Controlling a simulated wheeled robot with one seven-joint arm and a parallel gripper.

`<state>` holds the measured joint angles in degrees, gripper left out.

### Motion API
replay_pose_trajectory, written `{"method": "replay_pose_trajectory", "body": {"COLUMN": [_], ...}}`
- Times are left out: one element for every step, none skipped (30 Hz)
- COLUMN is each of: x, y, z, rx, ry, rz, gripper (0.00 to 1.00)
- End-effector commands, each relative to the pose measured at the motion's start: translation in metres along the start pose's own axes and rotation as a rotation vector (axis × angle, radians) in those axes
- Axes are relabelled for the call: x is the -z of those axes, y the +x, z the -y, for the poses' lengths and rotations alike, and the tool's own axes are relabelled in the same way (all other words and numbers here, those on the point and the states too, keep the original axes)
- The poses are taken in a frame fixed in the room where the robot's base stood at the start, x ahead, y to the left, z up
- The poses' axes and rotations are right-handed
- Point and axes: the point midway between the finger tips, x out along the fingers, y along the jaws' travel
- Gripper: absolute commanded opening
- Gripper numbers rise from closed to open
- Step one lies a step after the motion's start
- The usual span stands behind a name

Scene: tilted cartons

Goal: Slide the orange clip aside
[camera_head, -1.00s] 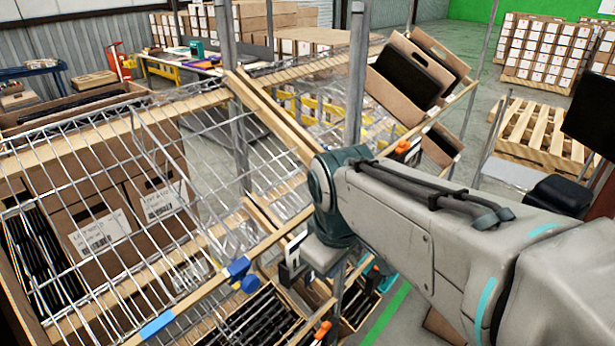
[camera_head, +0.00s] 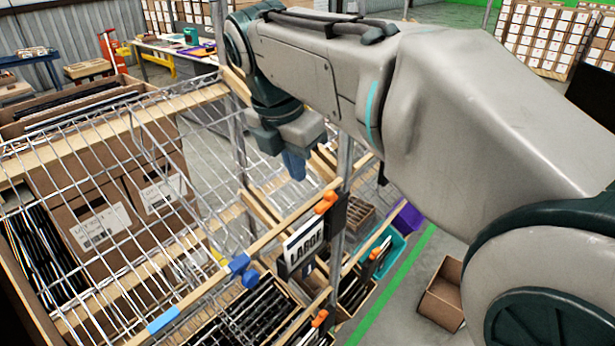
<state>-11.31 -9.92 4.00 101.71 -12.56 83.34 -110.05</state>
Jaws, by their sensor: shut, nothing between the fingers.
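An orange clip (camera_head: 326,202) sits on the wooden front rail of the wire shelf, beside the metal post and above the "LARGE" sign (camera_head: 304,241). My gripper (camera_head: 294,166) is up and left of this clip in the picture, pointing down over the wire shelf. Its fingers look closed and empty, and it appears apart from the clip. Two other orange clips show lower down, one at the bottom (camera_head: 320,318) and one to the right (camera_head: 375,253). My arm hides the rail farther to the upper right.
A blue clip (camera_head: 239,264) sits on the same rail to the left, with blue tape (camera_head: 161,322) beyond it. The metal post (camera_head: 341,190) stands close to the orange clip. Cartons of dark items fill the lower shelf.

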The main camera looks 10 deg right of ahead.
Motion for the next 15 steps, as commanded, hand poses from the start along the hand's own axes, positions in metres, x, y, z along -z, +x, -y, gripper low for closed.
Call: {"method": "replay_pose_trajectory", "body": {"x": [0.000,0.000,0.000,0.000,0.000,0.000,0.000,0.000,0.000,0.000,0.000,0.000,0.000,0.000,0.000], "y": [0.000,0.000,0.000,0.000,0.001,0.002,0.003,0.005,0.008,0.011,0.015,0.021,0.027,0.033,0.041], "z": [0.000,0.000,0.000,0.000,0.000,0.000,0.000,0.000,0.000,0.000,0.001,0.001,0.001,0.001,0.001], "rx": [0.000,0.000,0.000,0.000,0.000,0.000,0.000,0.000,0.000,0.001,0.002,0.002,0.003,0.003,0.004], "ry": [0.001,0.001,0.002,0.002,0.002,0.003,0.003,0.003,0.004,0.004,0.004,0.004,0.004,0.004,0.004], "rz": [0.000,0.000,0.000,0.000,0.000,-0.001,-0.001,-0.001,-0.001,-0.001,-0.001,-0.001,-0.002,-0.002,-0.002], "gripper": [0.00,0.00,0.00,0.00,0.00,0.00,0.00,0.00,0.00,0.00,0.00,0.00,0.00,0.00,0.00]}}
